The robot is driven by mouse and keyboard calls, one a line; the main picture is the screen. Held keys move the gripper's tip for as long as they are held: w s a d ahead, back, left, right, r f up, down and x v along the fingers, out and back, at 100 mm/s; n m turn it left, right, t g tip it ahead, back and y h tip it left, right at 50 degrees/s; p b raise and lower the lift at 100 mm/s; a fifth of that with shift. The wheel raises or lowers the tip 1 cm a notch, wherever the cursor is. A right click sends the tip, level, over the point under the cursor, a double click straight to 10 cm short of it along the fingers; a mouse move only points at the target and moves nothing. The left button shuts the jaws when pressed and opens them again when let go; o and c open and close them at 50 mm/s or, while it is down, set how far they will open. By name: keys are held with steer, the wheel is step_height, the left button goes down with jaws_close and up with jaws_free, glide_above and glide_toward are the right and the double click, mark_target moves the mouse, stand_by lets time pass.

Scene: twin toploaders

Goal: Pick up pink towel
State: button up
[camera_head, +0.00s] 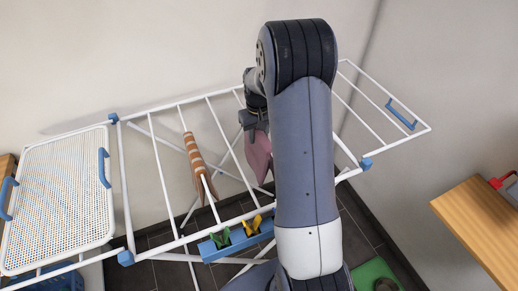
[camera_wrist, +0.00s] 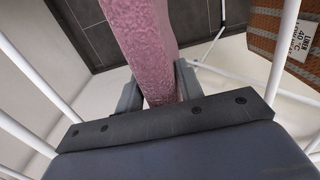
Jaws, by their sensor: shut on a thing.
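The pink towel (camera_head: 258,155) hangs below my gripper (camera_head: 255,122) at the drying rack, partly hidden behind my arm in the head view. In the wrist view the pink towel (camera_wrist: 143,45) is a textured strip between the two fingers of my gripper (camera_wrist: 158,88), which are shut on it. The rest of the towel runs out of the top of the wrist view. I cannot tell whether the towel touches a rack bar.
The white drying rack (camera_head: 163,178) has thin bars around my gripper. A brown striped cloth (camera_head: 197,165) hangs on a bar to the left; it also shows in the wrist view (camera_wrist: 275,32). A blue peg box (camera_head: 213,249) hangs in front. A wooden top (camera_head: 478,222) stands at right.

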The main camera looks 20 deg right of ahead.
jaws_close()
steer(key=shift+r, duration=0.1)
